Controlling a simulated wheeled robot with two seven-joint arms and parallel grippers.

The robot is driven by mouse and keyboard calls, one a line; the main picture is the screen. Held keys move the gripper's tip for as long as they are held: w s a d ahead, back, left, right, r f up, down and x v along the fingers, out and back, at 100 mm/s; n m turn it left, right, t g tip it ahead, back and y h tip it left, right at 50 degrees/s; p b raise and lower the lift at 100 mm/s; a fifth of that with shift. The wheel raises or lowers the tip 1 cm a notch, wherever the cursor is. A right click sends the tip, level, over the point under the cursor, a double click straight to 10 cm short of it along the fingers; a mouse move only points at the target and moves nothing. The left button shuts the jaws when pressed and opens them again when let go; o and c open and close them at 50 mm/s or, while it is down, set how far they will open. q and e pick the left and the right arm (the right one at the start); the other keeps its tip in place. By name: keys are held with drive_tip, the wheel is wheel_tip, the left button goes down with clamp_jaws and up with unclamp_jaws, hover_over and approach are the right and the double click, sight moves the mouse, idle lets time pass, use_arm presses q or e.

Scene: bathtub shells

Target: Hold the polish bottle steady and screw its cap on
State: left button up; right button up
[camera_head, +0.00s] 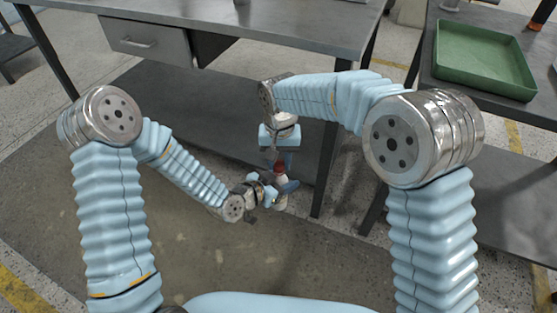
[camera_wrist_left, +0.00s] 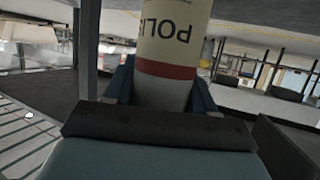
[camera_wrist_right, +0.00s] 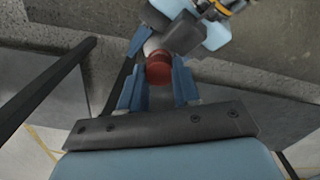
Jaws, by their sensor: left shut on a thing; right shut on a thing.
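The polish bottle (camera_wrist_left: 172,40) is cream with a red band and dark lettering, upside down in the left wrist view. In the head view, the bottle (camera_head: 281,201) is small and partly covered by my left gripper (camera_head: 276,190), whose blue fingers are shut on its sides. The red cap (camera_wrist_right: 158,70) is between the blue fingers of my right gripper (camera_wrist_right: 158,75), which comes from above. In the head view the cap (camera_head: 280,167) is right over the bottle, in line with it. I cannot tell whether the threads are engaged.
A grey workbench (camera_head: 250,35) with a drawer (camera_head: 145,35) stands behind, with a dark lower shelf (camera_head: 190,110). A second table at the right holds a green tray (camera_head: 485,60). A bench leg (camera_head: 325,170) stands close to my right of the bottle. Open floor lies in front.

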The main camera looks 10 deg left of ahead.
drive_tip(key=shift+s+a+r, duration=0.1)
drive_tip(key=shift+s+r, duration=0.1)
drive_tip(key=shift+r, duration=0.15)
idle(0.9)
drive_tip(key=shift+w+d+f, duration=0.15)
drive_tip(key=shift+d+f, duration=0.05)
drive_tip(key=shift+f, duration=0.65)
idle(0.5)
drive_tip(key=o, duration=0.7)
drive_tip(key=shift+c, duration=0.4)
